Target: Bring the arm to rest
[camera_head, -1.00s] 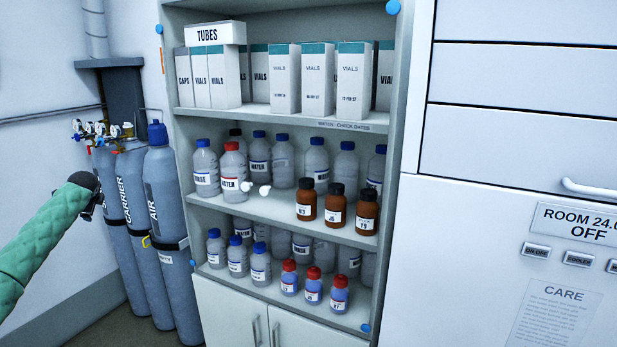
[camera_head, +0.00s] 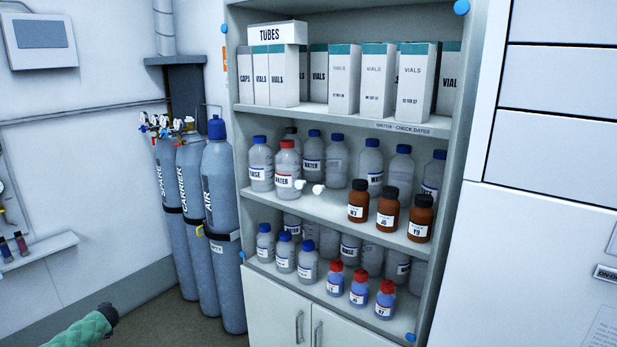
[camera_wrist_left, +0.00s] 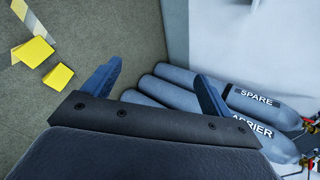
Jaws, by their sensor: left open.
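My left arm, in a green quilted sleeve, enters the head view at the bottom left, and its dark end (camera_head: 108,314) shows low in front of the gas cylinders. The left gripper's fingers are not clear there. In the left wrist view the left gripper (camera_wrist_left: 158,90) has its two blue fingers wide apart with nothing between them. Beyond the fingers are the floor and the grey cylinders. My right gripper is in neither view.
Gas cylinders (camera_head: 221,230) stand left of an open shelf unit (camera_head: 250,300) of bottles and vial boxes. A small wall shelf (camera_head: 40,252) is at the left. Yellow pieces (camera_wrist_left: 58,76) lie on the floor in the wrist view. A white cabinet (camera_head: 550,130) is at the right.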

